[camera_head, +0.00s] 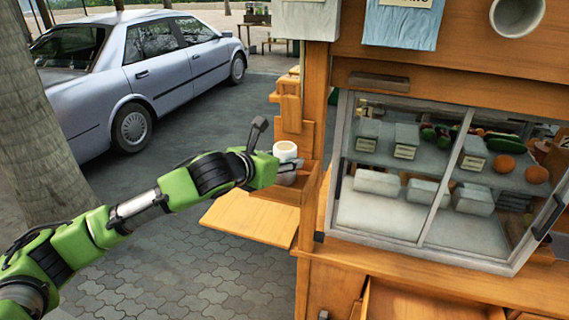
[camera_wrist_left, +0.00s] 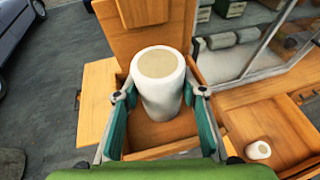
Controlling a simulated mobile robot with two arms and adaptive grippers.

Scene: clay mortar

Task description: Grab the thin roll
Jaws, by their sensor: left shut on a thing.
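A white roll (camera_wrist_left: 163,92) with a beige round top stands upright in a small open wooden box (camera_wrist_left: 160,138) on the side of a wooden stall. It also shows in the head view (camera_head: 285,151), its lower part partly hidden by my gripper. My left gripper (camera_wrist_left: 159,95) is shut on this roll, one finger on each side of it. In the head view my left gripper (camera_head: 285,165) reaches in from the left. A second, smaller-looking white roll (camera_wrist_left: 258,150) lies in a wooden compartment at the lower right of the wrist view. My right gripper is not in view.
A glass-fronted case (camera_head: 430,180) with vegetables and white blocks stands right of the box. A wooden side board (camera_head: 245,217) juts out below my gripper. A tree trunk (camera_head: 40,130) and a silver car (camera_head: 140,75) are at the left. The paving between is clear.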

